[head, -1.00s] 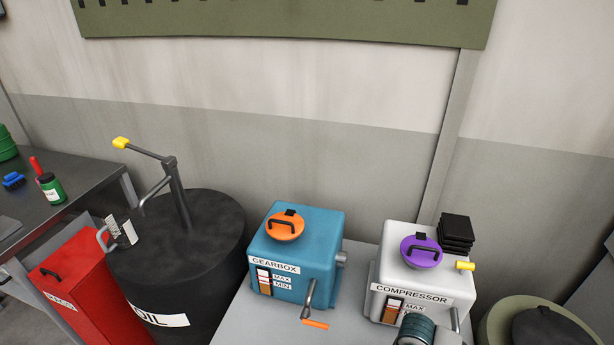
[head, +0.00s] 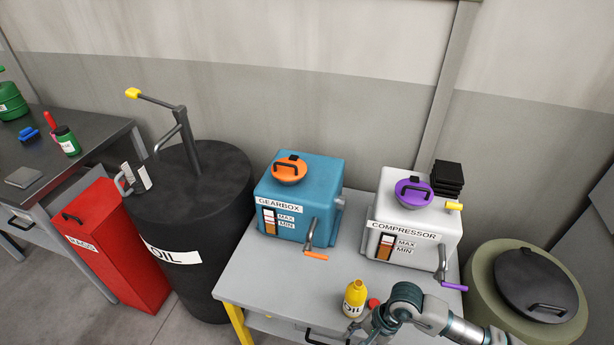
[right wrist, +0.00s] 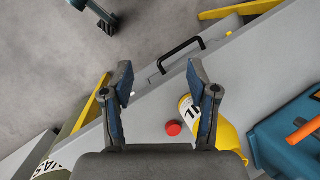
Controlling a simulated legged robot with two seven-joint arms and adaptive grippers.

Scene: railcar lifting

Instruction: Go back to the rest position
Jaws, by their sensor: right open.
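My right gripper (head: 362,329) is at the front of the grey table in the head view, beside a yellow oil bottle (head: 355,292). In the right wrist view its two fingers (right wrist: 160,78) are spread wide with nothing between them. The bottle (right wrist: 232,138) shows there partly behind the right-hand finger; I cannot tell whether they touch. The bottle stands uncapped on the table, and a red cap (head: 373,304) lies next to it. The cap also shows in the right wrist view (right wrist: 173,128). My left gripper is not seen in the head view.
The grey table (head: 245,285) carries a blue gearbox (head: 318,187) and a white compressor (head: 390,212), both with cranks. A green drum (head: 477,280) stands right. A workbench (head: 80,165) is far left.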

